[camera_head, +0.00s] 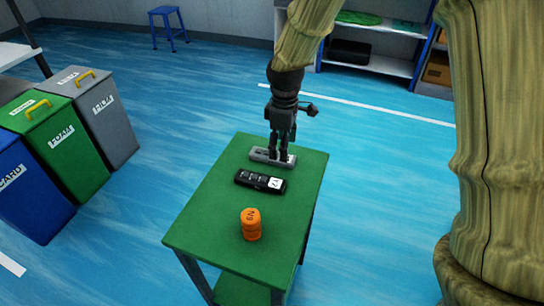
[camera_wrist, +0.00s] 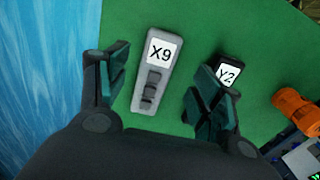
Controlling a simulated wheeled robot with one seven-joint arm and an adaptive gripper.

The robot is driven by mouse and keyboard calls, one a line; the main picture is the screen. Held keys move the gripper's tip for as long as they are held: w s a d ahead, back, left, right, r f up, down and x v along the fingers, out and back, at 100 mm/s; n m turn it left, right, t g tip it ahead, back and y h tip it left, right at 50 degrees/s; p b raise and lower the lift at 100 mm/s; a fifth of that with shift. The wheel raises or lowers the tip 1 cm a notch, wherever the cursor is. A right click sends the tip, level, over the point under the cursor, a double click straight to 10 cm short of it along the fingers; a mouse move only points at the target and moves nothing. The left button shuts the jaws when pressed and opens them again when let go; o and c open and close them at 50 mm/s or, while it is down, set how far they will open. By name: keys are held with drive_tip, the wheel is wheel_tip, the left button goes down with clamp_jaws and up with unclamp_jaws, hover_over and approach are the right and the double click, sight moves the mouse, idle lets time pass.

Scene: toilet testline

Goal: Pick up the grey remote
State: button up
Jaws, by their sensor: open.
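The grey remote (camera_head: 258,154) lies on the green table (camera_head: 205,215) near its far edge, partly hidden by my gripper. In the wrist view the grey remote (camera_wrist: 155,75) bears a white X9 label and lies between my two fingers. My gripper (camera_head: 279,157) points down over the remote with its fingertips close to it. In the wrist view my gripper (camera_wrist: 155,85) is open, with one finger on each side of the remote. I cannot tell whether the fingertips touch the table.
A black remote (camera_head: 260,181) labelled Y2 lies just nearer than the grey one, close to one finger in the wrist view (camera_wrist: 233,70). An orange object (camera_head: 250,224) stands at the table's near part. Bins (camera_head: 62,140) stand at the left.

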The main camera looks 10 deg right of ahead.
drive_tip(key=shift+s+d+f, duration=0.15)
drive_tip(key=shift+s+f, duration=0.05)
drive_tip(key=shift+f, duration=0.25)
drive_tip(key=f, duration=0.3)
drive_tip(key=shift+w+f, duration=0.1)
drive_tip(key=shift+w, duration=0.25)
drive_tip(key=shift+s+f, duration=0.15)
drive_tip(key=shift+f, duration=0.05)
drive_tip(key=c, duration=1.2)
